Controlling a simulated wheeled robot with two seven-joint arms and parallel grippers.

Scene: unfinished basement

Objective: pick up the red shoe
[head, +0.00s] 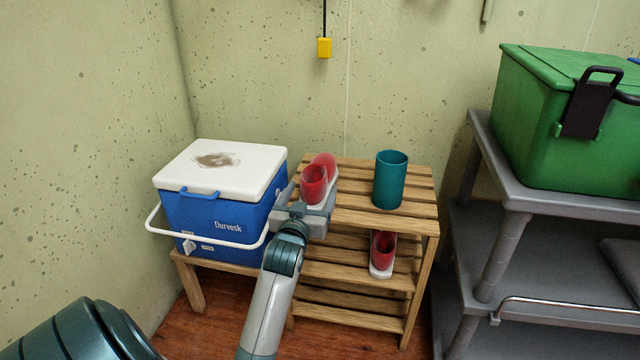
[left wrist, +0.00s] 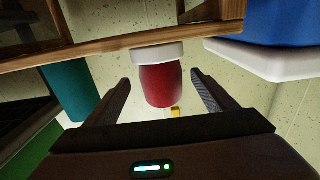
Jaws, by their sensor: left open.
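A red shoe (head: 315,180) with a white sole stands on the top of the slatted wooden rack (head: 350,215). My left gripper (head: 309,197) is open in front of the shoe and covers its lower part in the head view. In the left wrist view, which looks upside down, the red shoe (left wrist: 161,85) shows between the two fingers of my left gripper (left wrist: 161,78), with a gap on each side. A second red shoe (head: 383,250) with a white sole sits on the lower shelf of the rack. My right gripper is not in view.
A teal cup (head: 390,180) stands on the rack top, right of the shoe. A blue cooler (head: 215,220) with a white lid stands close on the left. A grey shelf unit (head: 500,215) with a green box (head: 565,130) is at right. A wall rises behind.

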